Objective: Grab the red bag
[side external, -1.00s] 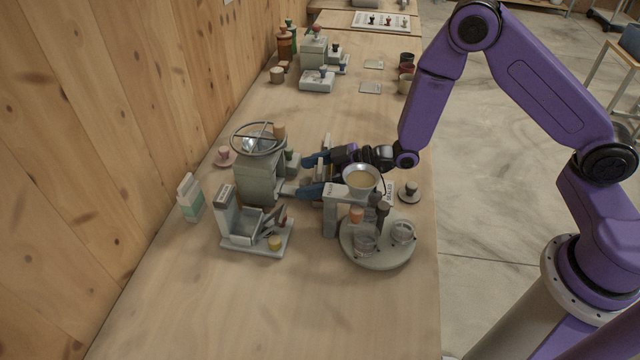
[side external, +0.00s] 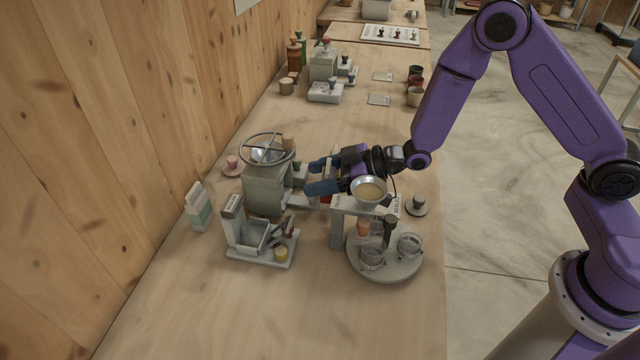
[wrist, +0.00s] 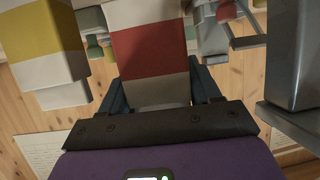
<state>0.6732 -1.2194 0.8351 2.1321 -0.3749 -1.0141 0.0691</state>
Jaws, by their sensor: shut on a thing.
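The red bag (wrist: 150,50), a white block-like bag with a broad red band, stands in the middle of the wrist view. My gripper (wrist: 160,88) has one blue finger on each side of it and is shut on it. In the side external view my gripper (side external: 318,177) reaches left behind the small bowl stand, and the bag is mostly hidden there. A yellow-banded white bag (wrist: 45,45) is to the left of the red bag in the wrist view.
A grey machine with a handwheel (side external: 265,190) is just left of my fingers. The bowl on its stand (side external: 369,190) and a round turntable (side external: 385,262) are close in front. A grey post (wrist: 295,55) is at the wrist view's right. The table's near part is clear.

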